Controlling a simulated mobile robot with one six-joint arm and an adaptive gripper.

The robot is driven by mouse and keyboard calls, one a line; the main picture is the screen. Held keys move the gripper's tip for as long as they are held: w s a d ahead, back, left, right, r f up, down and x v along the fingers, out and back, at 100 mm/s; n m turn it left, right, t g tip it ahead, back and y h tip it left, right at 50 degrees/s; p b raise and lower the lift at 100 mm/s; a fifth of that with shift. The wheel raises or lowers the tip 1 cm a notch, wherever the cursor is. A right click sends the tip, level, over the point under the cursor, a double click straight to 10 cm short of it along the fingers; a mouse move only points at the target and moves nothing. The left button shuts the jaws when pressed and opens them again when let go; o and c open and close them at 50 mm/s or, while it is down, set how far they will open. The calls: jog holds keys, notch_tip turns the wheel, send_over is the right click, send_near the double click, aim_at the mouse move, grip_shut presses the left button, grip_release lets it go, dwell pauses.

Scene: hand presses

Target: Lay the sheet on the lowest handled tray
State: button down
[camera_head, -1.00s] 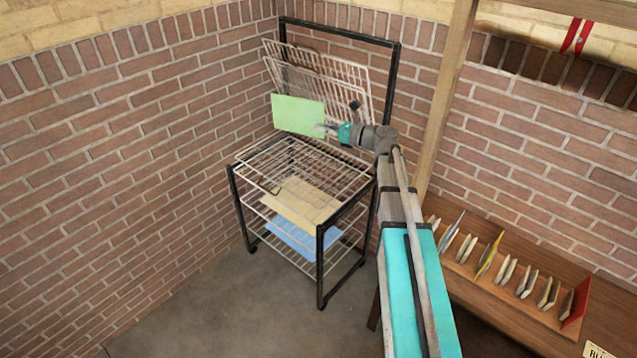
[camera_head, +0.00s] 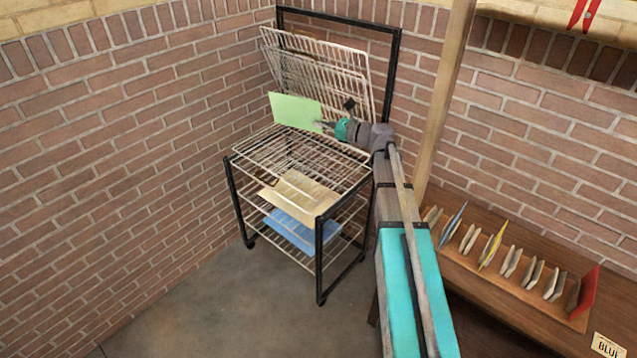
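A light green sheet (camera_head: 296,109) is held at its right edge by my gripper (camera_head: 327,126), which is shut on it. The sheet is tilted, above the back of the drying rack's lowered wire trays and in front of the raised ones. The rack (camera_head: 321,238) has a black frame. The top lowered wire tray (camera_head: 290,158) looks empty. A tan sheet (camera_head: 297,193) lies on a tray below it, and a blue sheet (camera_head: 290,231) lies lower still. Several wire trays (camera_head: 318,75) stand tilted up at the back. Tray handles are too small to tell.
Brick walls (camera_head: 110,150) close in the left and back. A wooden post (camera_head: 444,95) stands right of my arm. A wooden bench (camera_head: 520,330) with a row of upright cards (camera_head: 510,262) is at the right. The floor in front of the rack is clear.

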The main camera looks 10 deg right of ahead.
jog(key=w+f+n+t+h+b, duration=0.1)
jog(key=w+f+n+b, duration=0.2)
jog(key=f+b, duration=0.6)
jog(key=w+d+f+n+t+h+b, duration=0.1)
jog(key=w+f+n+b, duration=0.3)
jog(key=f+b, duration=0.6)
jog(key=w+d+f+n+t+h+b, duration=0.1)
jog(key=w+f+n+b, duration=0.3)
jog(key=f+b, duration=0.5)
jog(key=shift+w+d+f+n+t+h, duration=0.1)
jog(key=shift+f+n+t+h, duration=0.05)
jog(key=shift+f+n, duration=0.35)
jog(key=shift+w+d+f+n+t+h, duration=0.15)
jog(key=shift+f+n, duration=0.2)
jog(key=shift+n, duration=0.25)
jog(key=shift+s, duration=0.1)
jog(key=shift+f+b, duration=0.15)
jog(key=shift+b, duration=0.25)
